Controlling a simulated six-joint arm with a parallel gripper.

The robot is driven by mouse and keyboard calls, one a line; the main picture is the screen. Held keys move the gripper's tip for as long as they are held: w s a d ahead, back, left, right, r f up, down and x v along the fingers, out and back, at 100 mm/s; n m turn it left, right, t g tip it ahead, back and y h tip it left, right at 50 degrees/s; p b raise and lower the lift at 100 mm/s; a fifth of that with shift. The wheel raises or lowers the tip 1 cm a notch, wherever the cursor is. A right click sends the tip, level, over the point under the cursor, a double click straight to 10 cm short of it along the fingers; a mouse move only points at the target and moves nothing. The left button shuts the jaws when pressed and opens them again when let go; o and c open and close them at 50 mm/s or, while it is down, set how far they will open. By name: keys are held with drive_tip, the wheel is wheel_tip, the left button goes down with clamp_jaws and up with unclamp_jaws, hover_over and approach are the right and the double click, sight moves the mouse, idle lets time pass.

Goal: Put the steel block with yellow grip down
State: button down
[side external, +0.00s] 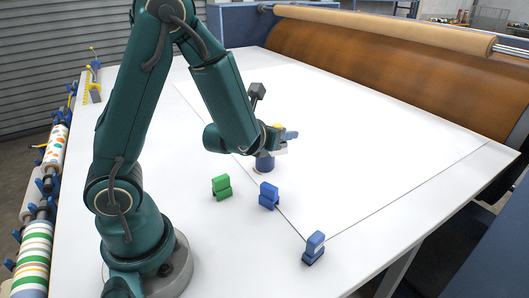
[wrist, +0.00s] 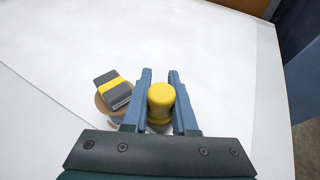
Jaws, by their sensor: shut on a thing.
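My gripper (wrist: 160,78) is shut around the steel block with yellow grip (wrist: 161,97); its rounded yellow grip stands between the two blue fingers. Only a little grey shows below the grip, so most of the steel is hidden. In the side view my gripper (side external: 288,137) is over the white sheet, and a bit of the yellow grip (side external: 277,127) shows beside it. I cannot tell whether the block's base touches the surface.
A dark block with a yellow band (wrist: 113,90) lies on a round tan-topped thing (wrist: 104,107) left of my fingers. Green (side external: 222,188) and blue (side external: 269,196) blocks stand nearer the front. The white sheet (side external: 375,150) is clear to the right.

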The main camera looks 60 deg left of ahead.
drive_tip(key=r, duration=0.3)
drive_tip(key=s+r, duration=0.1)
drive_tip(key=r, duration=0.2)
drive_tip(key=s+r, duration=0.1)
drive_tip(key=r, duration=0.2)
drive_tip(key=shift+d, duration=0.3)
drive_tip(key=shift+s+d+m+t+h, duration=0.7)
drive_tip(key=shift+s+d+m+h, duration=1.75)
drive_tip(key=shift+d, duration=2.1)
drive_tip(key=s+a+f+n+g+y, duration=0.1)
drive_tip(key=a+f+n+g+y, duration=0.15)
drive_tip(key=a+n+y, duration=0.4)
drive_tip(key=s+a+f+n+g+y, duration=0.1)
drive_tip(key=a+n+g+y, duration=0.2)
drive_tip(key=a, duration=0.7)
drive_tip(key=s+a+f+n+g+y, duration=0.1)
drive_tip(key=a+f+n+g+y, duration=0.15)
drive_tip(key=a+n+g, duration=0.4)
drive_tip(key=shift+t+y, duration=0.3)
drive_tip(key=shift+y, duration=0.05)
drive_tip(key=shift+s+a+f, duration=0.75)
drive_tip(key=shift+f, duration=1.35)
drive_tip(key=shift+s+a+f, duration=0.8)
drive_tip(key=shift+f, duration=1.25)
drive_tip(key=shift+s+a+f, duration=0.75)
drive_tip(key=shift+f, duration=1.35)
